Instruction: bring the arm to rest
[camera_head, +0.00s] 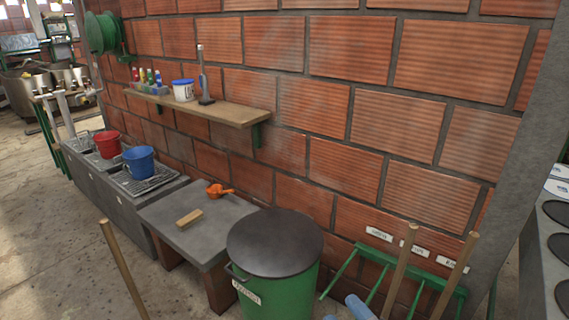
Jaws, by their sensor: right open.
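The light blue tips of my right gripper (345,311) show at the bottom edge, right of the green bin. They stand apart with nothing seen between them, so the gripper is open. The rest of this gripper and its arm are below the frame. My left gripper is not in view.
A green bin (280,295) with a dark lid stands near the gripper. Wooden handles (400,270) lean by a green rack (345,270). A low table (215,235) holds a brush and orange scoop. Buckets (138,161) and a wall shelf (225,110) are farther left.

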